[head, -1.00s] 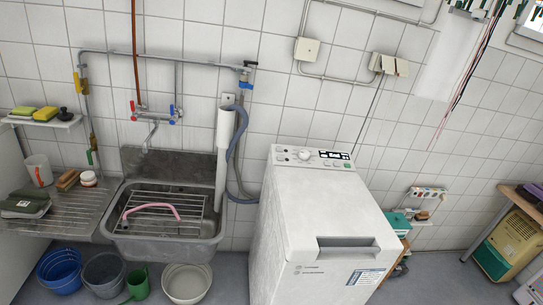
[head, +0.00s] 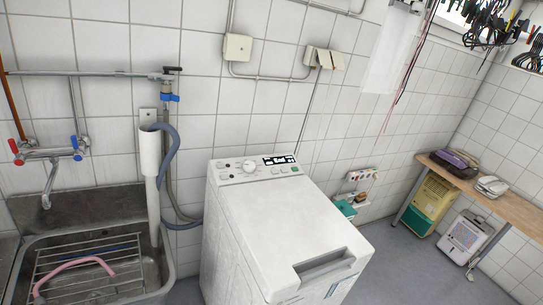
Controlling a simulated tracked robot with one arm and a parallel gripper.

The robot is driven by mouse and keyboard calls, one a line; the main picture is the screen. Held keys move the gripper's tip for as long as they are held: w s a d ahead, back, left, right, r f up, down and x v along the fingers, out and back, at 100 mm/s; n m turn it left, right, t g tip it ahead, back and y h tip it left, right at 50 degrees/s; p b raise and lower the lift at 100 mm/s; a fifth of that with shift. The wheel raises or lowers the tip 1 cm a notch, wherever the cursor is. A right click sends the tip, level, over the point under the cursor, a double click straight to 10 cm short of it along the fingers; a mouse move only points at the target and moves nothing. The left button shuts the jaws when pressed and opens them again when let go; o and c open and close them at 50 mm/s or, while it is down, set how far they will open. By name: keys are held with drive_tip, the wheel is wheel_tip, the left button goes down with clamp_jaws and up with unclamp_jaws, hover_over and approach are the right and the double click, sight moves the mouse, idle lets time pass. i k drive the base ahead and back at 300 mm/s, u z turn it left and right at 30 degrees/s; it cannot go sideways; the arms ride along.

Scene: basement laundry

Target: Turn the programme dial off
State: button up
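The programme dial (head: 249,166) is a small round white knob on the control panel at the back of a white top-loading washing machine (head: 283,226). The machine stands in the middle of the head view. A small dark display (head: 280,160) with light lettering, which looks like "End", is right of the dial, with small buttons near it. The dial's exact pointer position is too small to tell. The lid is shut, with a grey recessed handle (head: 325,264) at its front edge. My gripper is not in view.
A metal sink (head: 158,265) with a wire rack and pink hose stands left of the machine. A grey drain hose (head: 172,190) hangs between them. A wooden bench (head: 470,182) stands at the right, with heaters below. Grey floor is clear right of the machine.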

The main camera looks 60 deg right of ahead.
sight(249, 166)
drive_tip(key=z, duration=0.55)
drive_tip(key=i, duration=1.1)
drive_tip(key=z, duration=1)
drive_tip(key=i, duration=0.35)
drive_tip(key=z, duration=0.15)
drive_tip(key=k, duration=0.9)
drive_tip(key=z, duration=0.2)
drive_tip(key=i, duration=0.9)
drive_tip(key=u, duration=0.1)
